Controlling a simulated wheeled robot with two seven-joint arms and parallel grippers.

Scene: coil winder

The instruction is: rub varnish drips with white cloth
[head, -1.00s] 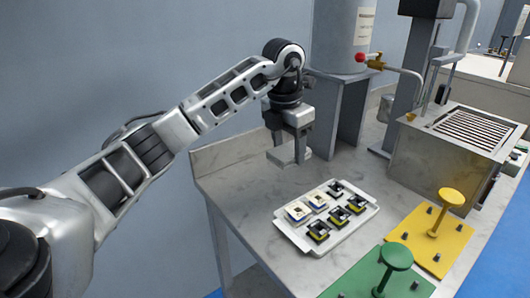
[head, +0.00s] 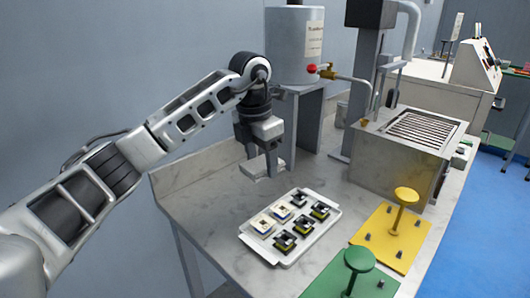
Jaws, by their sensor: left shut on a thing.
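My left gripper (head: 261,160) points down over the left part of the marble-look worktop (head: 195,200), just behind the white tray. It is shut on a flat, pale piece that looks like the white cloth (head: 256,168), held at the fingertips. I cannot tell whether the cloth touches the worktop or hangs just above it. No varnish drips can be made out on the worktop. My right gripper is not in view.
A white tray (head: 247,240) with several small coils stands in front of the gripper. Green (head: 325,285) and yellow (head: 375,240) plates with knobbed posts lie to its right. A metal tank with a grille (head: 395,165) and a grey drum (head: 290,45) stand behind. The left worktop is clear.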

